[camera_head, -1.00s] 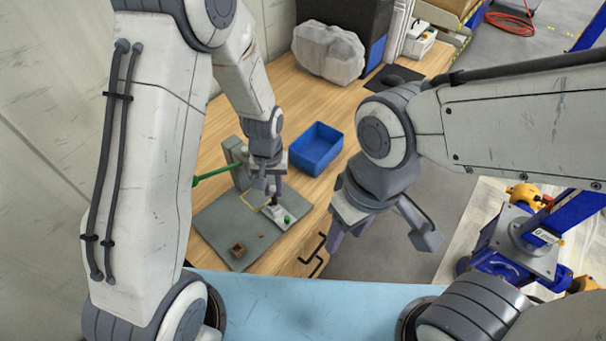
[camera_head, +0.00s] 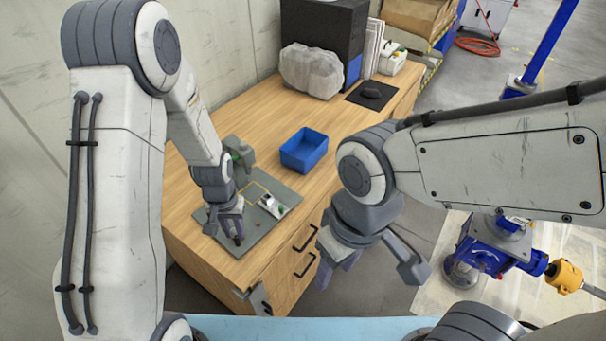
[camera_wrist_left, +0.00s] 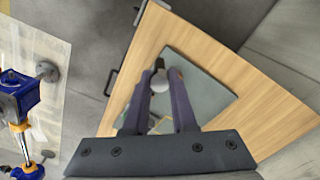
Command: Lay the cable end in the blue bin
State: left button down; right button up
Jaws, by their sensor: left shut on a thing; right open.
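My left gripper (camera_head: 232,230) is over the front corner of the grey mat (camera_head: 258,235), fingers pointing down. In the left wrist view its fingers (camera_wrist_left: 160,85) are shut on a small pale grey rounded piece (camera_wrist_left: 159,82); I cannot tell whether this is the cable end. A thin yellow line (camera_head: 260,186), possibly the cable, shows on the mat behind the gripper. The blue bin (camera_head: 304,152) stands open on the wooden bench, behind and right of the mat, apart from the gripper. My right gripper (camera_head: 337,270) is open and empty, in front of the bench.
A white piece with a green part (camera_head: 272,206) lies on the mat's right side. A grey-green fixture (camera_head: 238,152) stands at its back edge. A wrapped grey lump (camera_head: 310,70) and a black pad (camera_head: 372,94) lie further back. Bare bench surrounds the bin.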

aim_at(304, 157)
jog(key=k, duration=0.5)
jog(key=z, duration=1.35)
jog(key=i, duration=2.5)
jog(key=u, duration=2.6)
jog(key=i, duration=0.55)
